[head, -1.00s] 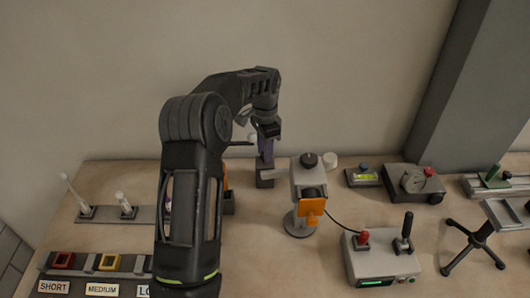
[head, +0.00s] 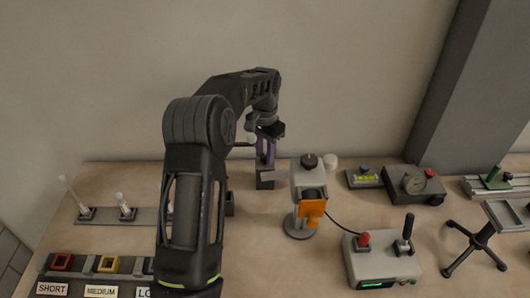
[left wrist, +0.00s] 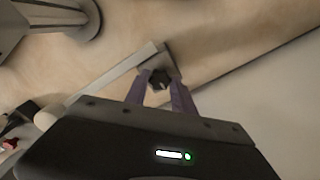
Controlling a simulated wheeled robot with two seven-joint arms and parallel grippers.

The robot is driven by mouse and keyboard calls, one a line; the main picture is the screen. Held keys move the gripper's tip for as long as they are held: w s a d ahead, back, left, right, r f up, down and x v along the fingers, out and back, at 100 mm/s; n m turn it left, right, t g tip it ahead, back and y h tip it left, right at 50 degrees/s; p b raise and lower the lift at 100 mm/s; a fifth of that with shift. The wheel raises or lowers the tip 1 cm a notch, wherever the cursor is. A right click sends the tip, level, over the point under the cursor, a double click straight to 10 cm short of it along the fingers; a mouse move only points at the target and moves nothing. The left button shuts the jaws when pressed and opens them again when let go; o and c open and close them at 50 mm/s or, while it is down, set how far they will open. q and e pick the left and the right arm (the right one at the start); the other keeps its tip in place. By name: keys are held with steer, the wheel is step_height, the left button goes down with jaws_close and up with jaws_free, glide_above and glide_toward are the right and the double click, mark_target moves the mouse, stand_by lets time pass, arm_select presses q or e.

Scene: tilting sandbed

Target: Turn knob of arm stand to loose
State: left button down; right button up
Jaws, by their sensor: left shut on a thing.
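The arm stand (head: 309,182) is a grey post on a round base, with an orange plate on its front and a dark knob on top. A pale bar runs left from it to a grey end block (head: 265,180). In the left wrist view, a black knob (left wrist: 158,82) sits at that block. My left gripper (head: 266,158) points down over the block. Its purple fingers (left wrist: 163,88) are shut on the black knob, one on each side. The knob is hidden in the head view. My right gripper is not in view.
A control box (head: 381,262) with a red knob and a black lever stands front right, with a cable to the stand. A gauge box (head: 414,183) is behind it. White rods in a rack (head: 108,215) and labelled coloured sockets (head: 107,264) are at left.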

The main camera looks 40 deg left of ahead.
mark_target(265, 156)
arm_select(q)
steer(key=c, duration=1.1)
jaws_free()
steer(key=shift+o, duration=0.2)
steer(key=shift+r, duration=0.1)
step_height(265, 156, up, 8)
steer(key=shift+f+b, duration=0.15)
steer(key=shift+b, duration=0.4)
